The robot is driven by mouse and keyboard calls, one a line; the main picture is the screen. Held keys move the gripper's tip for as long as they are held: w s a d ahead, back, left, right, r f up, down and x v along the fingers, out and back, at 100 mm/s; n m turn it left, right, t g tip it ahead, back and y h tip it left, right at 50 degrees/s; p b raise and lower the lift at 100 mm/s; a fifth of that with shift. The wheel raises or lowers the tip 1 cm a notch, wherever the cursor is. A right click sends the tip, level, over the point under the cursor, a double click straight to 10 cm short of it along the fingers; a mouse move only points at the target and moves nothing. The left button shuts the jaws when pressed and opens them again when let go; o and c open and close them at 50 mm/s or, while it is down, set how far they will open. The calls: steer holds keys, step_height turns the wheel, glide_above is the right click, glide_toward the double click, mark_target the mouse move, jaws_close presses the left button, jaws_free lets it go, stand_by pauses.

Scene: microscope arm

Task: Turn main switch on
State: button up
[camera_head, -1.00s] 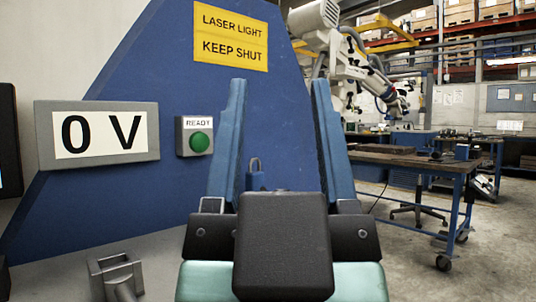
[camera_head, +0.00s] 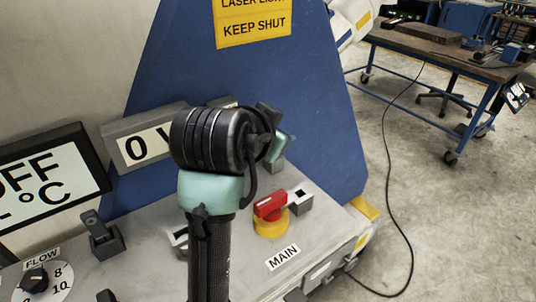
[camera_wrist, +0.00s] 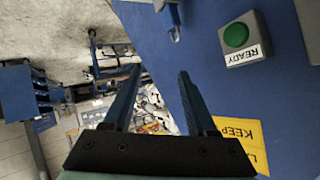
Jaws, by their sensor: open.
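The main switch (camera_head: 270,207) is a red handle on a round yellow base, on the sloping grey panel. A MAIN label (camera_head: 283,257) lies just in front of it. In the head view my black and teal wrist rises to the left of the switch, and my gripper's fingers are hidden behind it. In the wrist view my gripper (camera_wrist: 158,76) is open, with two blue fingers apart and nothing between them. The switch is not seen in the wrist view. My wrist appears apart from the switch.
A display reading 0 V (camera_head: 146,149) is partly covered by my wrist. An OFF °C display (camera_head: 45,180) and a FLOW knob (camera_head: 36,279) are at left. A green READY button (camera_wrist: 236,35) shows in the wrist view. A workbench (camera_head: 440,45) stands beyond open floor.

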mark_target(270, 199)
steer(key=s+a+m+g+p, duration=0.3)
steer(key=s+a+g+p, duration=0.2)
steer(key=s+g+p, duration=0.5)
steer(key=shift+t, duration=0.8)
steer(key=x, duration=0.4)
steer(key=w+b+x, duration=0.1)
steer(key=x, duration=0.3)
steer(key=w+x, duration=0.1)
steer(key=x, duration=0.4)
steer(key=shift+w+d+r, duration=0.1)
steer(key=shift+w+r, duration=0.1)
steer(key=shift+r, duration=0.05)
jaws_close()
